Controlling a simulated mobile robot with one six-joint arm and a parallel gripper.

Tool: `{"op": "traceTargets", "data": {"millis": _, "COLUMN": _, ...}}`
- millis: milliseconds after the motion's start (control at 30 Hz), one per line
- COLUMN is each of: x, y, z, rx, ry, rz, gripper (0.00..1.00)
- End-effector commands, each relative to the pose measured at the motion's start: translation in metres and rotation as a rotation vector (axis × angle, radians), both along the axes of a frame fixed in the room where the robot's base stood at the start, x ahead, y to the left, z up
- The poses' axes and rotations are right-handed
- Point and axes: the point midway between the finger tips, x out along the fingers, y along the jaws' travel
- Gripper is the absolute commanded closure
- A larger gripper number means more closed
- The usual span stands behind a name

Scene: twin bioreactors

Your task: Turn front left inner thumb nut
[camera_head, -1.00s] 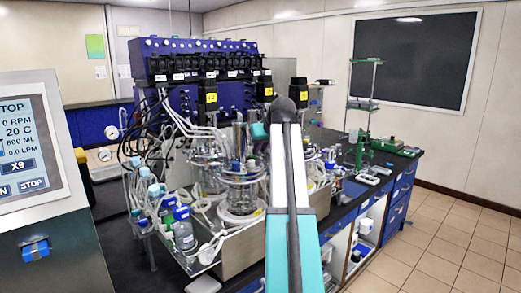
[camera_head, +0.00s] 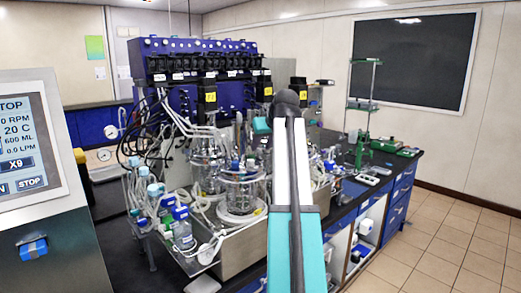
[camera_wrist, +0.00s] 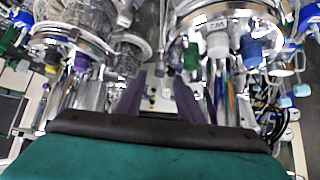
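The front glass bioreactor vessel (camera_head: 241,194) stands on the bench in the head view, with metal rods, tubes and coloured caps at its top. In the wrist view two metal head plates show, one at left (camera_wrist: 75,38) and one at right (camera_wrist: 225,14), with coloured caps around them. I cannot pick out the front left inner thumb nut; the parts are too small and crowded. My gripper (camera_wrist: 157,88) shows two dark purple fingers, apart, pointing between the two head plates. Nothing is visible held between them. In the head view my arm hides the gripper.
A blue control cabinet (camera_head: 150,48) stands behind the vessels. Tubes and small capped bottles (camera_head: 182,232) crowd the front left. A touchscreen panel (camera_head: 22,150) is at far left. A green stand (camera_head: 364,125) is on the bench at right. Floor (camera_head: 440,235) is clear at right.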

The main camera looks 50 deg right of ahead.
Motion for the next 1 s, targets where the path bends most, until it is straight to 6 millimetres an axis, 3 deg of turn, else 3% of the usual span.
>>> {"op": "traceTargets", "data": {"millis": 633, "x": -0.057, "y": 0.024, "z": 0.061, "rx": -0.001, "ry": -0.002, "rz": -0.001, "gripper": 0.66}}
{"op": "traceTargets", "data": {"millis": 1000, "x": -0.07, "y": 0.031, "z": 0.076, "rx": 0.001, "ry": 0.001, "rz": -0.001, "gripper": 0.66}}
